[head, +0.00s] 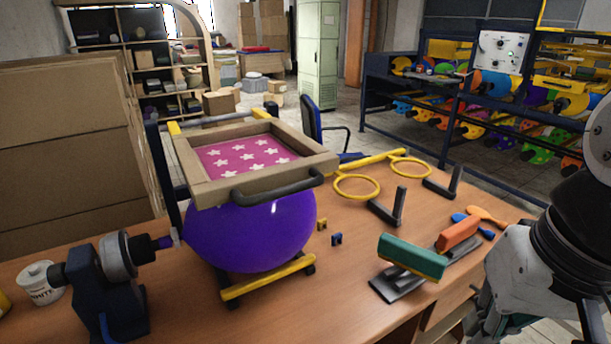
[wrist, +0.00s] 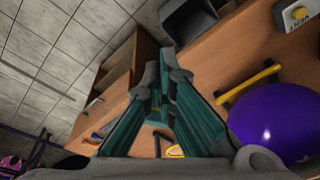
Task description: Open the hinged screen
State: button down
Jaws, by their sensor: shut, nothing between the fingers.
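The hinged screen (head: 318,162) is a wooden frame around a pink mesh with white stars. It lies roughly level over a purple balloon (head: 255,232), lowered onto or close above it. A dark curved handle (head: 275,187) sticks out from its front edge. My arm is at the right of the head view, well apart from the handle; my fingertips cannot be made out there. In the wrist view my gripper (wrist: 161,78) is shut and empty, pointing over the table. The balloon (wrist: 275,122) is to its right there. The screen and handle are not clearly visible in that view.
A squeegee with a green grip (head: 412,257), an orange-handled tool (head: 458,234) and dark brackets (head: 388,212) lie on the table right of the balloon. Yellow rings (head: 357,187) are behind. A dark clamp device (head: 105,285) and white tub (head: 40,283) stand left.

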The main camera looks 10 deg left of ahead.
jog(key=w+a+f+m+g+y, duration=0.2)
jog(key=w+a+m+g+y, duration=0.15)
jog(key=a+g, duration=0.35)
jog(key=w+a+f+m+g+y, duration=0.1)
jog(key=w+a+m+g+y, duration=0.3)
jog(key=a, duration=0.6)
jog(key=w+a+f+m+g+y, duration=0.1)
jog(key=w+a+m+y, duration=0.15)
jog(key=w+y, duration=0.35)
jog(key=w+a+f+m+g+y, duration=0.1)
jog(key=w+m+g+y, duration=0.1)
jog(key=w+m+y, duration=0.4)
jog(key=s+a+r+n+y+p, duration=0.1)
jog(key=s+a+r+n+p, duration=0.1)
jog(key=s+a+r, duration=0.3)
jog(key=shift+s+a+r+t, duration=0.2)
jog(key=shift+a+t, duration=0.1)
jog(key=shift+a, duration=0.8)
